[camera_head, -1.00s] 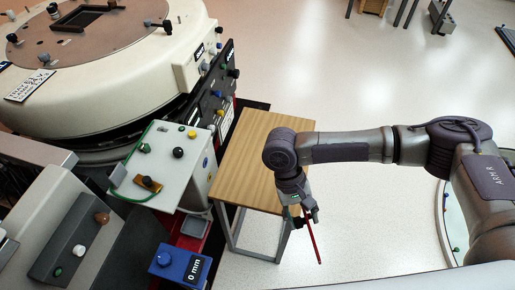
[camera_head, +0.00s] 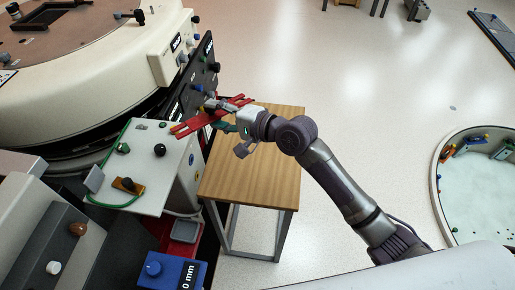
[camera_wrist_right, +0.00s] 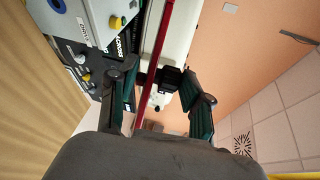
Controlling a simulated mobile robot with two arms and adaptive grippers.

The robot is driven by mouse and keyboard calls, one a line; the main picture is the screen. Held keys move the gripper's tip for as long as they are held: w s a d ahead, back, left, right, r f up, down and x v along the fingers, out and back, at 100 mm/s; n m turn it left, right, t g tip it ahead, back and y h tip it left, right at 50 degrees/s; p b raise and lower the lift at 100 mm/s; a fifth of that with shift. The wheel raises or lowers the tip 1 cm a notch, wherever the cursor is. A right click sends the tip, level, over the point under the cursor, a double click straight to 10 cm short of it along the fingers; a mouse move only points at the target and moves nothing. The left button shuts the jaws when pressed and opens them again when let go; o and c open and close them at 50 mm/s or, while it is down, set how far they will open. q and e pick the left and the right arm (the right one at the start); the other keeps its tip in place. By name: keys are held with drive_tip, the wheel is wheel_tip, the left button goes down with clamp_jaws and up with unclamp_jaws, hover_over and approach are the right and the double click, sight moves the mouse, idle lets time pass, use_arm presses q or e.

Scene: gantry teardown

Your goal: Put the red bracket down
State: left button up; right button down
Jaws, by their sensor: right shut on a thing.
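The red bracket (camera_head: 187,127) is a long, thin red piece. In the head view it is held in the air by the gantry panel, over the back left part of the wooden table. My right gripper (camera_head: 217,113) is shut on it, and the fingers cover part of it. In the right wrist view the bracket (camera_wrist_right: 160,45) appears as a narrow red strip between the dark green fingers (camera_wrist_right: 165,88). My left gripper is not in view.
The wooden table (camera_head: 255,178) has a clear top. A grey control box (camera_head: 140,168) stands close on its left, with a blue box (camera_head: 170,272) in front. The large cream gantry (camera_head: 120,60) is behind. A round tray (camera_head: 475,205) is at the right; open floor lies between.

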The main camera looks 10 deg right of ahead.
drive_tip(key=w+d+f+m+t+h+b, duration=0.1)
drive_tip(key=w+d+m+t+h, duration=0.15)
drive_tip(key=d, duration=0.35)
drive_tip(key=w+d+f+m+t+h, duration=0.1)
drive_tip(key=d+t, duration=0.3)
drive_tip(key=d, duration=0.2)
drive_tip(key=shift+h, duration=0.25)
drive_tip(key=shift+s+a+f+b, duration=0.15)
drive_tip(key=shift+s+a+f, duration=0.05)
drive_tip(key=shift+a+f, duration=1.65)
drive_tip(key=shift+s+a+f+b, duration=0.1)
drive_tip(key=shift+s+a+f, duration=0.15)
drive_tip(key=shift+a+f, duration=1.6)
drive_tip(key=shift+s+a+f+b, duration=0.15)
drive_tip(key=shift+s+a+f, duration=0.05)
drive_tip(key=shift+a+f, duration=1.65)
drive_tip(key=shift+d+f, duration=0.1)
drive_tip(key=shift+f, duration=0.15)
drive_tip(key=c, duration=0.5)
unclamp_jaws()
drive_tip(key=shift+s, duration=0.1)
